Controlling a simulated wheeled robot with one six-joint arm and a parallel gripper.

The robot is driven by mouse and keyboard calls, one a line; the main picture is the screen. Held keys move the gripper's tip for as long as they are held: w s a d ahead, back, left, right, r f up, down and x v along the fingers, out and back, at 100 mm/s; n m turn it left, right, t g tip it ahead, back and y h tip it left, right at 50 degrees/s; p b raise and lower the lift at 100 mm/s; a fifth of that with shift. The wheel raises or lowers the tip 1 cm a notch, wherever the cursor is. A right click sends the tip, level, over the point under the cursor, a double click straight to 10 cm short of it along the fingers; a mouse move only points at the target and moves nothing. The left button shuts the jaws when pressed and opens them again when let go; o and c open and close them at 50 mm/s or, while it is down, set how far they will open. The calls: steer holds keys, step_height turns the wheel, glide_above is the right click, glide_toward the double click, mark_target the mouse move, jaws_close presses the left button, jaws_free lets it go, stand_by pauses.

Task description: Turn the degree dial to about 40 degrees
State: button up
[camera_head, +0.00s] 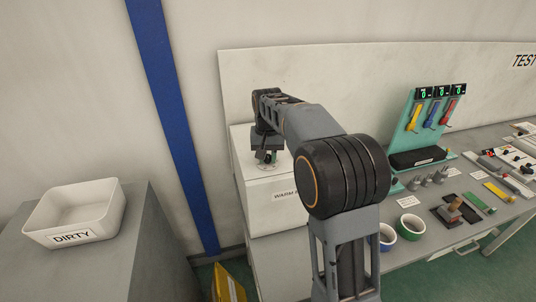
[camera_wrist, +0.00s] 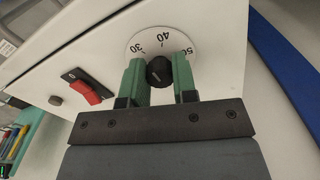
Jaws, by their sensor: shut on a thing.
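The degree dial is a black round knob (camera_wrist: 159,74) on a white scale plate (camera_wrist: 177,41) in the wrist view. The numbers 30, 40 and 50 show upside down above the knob; the rest of the scale is hidden. My gripper (camera_wrist: 158,66) has its green fingers on either side of the knob, shut on it. Which way the knob's pointer faces is not clear. In the head view my gripper (camera_head: 267,160) is at the top of the white box (camera_head: 260,188) with the "WARM" label, and the dial is mostly hidden there.
A red switch (camera_wrist: 86,86) and a small dark knob (camera_wrist: 55,100) sit left of the dial in the wrist view. A white "DIRTY" bin (camera_head: 75,212) stands at the left.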

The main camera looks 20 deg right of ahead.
mark_target(267, 156)
steer(key=m+p, duration=0.1)
steer(key=m, duration=0.5)
steer(key=shift+m, duration=0.3)
stand_by(0.4)
steer(key=o, duration=0.9)
steer(key=shift+r, duration=0.15)
step_height(267, 156, up, 14)
steer(key=shift+f, duration=0.2)
